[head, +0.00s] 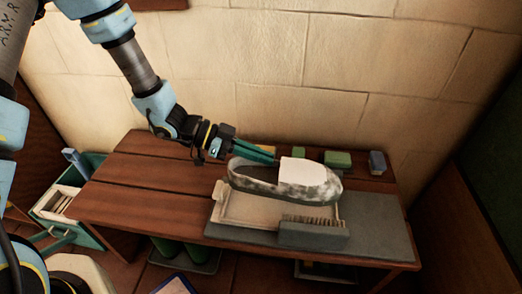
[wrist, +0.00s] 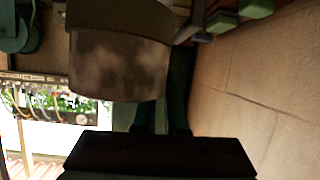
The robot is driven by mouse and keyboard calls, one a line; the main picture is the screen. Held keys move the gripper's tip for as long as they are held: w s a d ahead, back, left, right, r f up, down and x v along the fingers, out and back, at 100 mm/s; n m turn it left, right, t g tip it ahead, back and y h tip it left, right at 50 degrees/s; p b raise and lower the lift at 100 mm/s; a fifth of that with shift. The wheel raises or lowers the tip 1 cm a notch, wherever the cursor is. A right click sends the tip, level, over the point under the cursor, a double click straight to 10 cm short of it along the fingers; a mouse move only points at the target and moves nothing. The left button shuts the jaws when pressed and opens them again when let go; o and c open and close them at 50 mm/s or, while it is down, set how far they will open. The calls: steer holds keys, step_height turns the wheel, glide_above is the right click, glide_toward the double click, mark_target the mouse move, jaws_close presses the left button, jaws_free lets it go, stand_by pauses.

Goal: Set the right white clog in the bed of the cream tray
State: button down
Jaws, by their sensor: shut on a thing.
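The white clog (head: 290,186), smeared with grey, is over the cream tray (head: 236,212) on the bench. Its toe points right. I cannot tell whether its sole touches the tray bed. My gripper (head: 272,157) reaches in from the upper left, its teal fingers shut on the clog at its rear, far-side rim. In the wrist view the clog (wrist: 118,65) is a large, dark shape in front of the fingers (wrist: 160,118), and it hides much of them. The far part of the tray is hidden behind the clog.
A grey brush (head: 313,235) lies at the tray's front right, on a grey mat (head: 375,222). Green (head: 338,159) and blue (head: 377,163) blocks stand along the wall. The bench's left side (head: 130,195) is clear. A teal crate (head: 88,170) stands left.

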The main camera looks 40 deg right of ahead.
mark_target(255, 164)
steer(key=shift+f+b, duration=1.85)
steer(key=shift+f, duration=0.05)
steer(key=shift+f+b, duration=1.35)
steer(key=shift+f, duration=1.85)
steer(key=c, duration=0.9)
jaws_free()
steer(key=shift+w, duration=0.1)
steer(key=p+v, duration=0.2)
steer(key=v, duration=0.9)
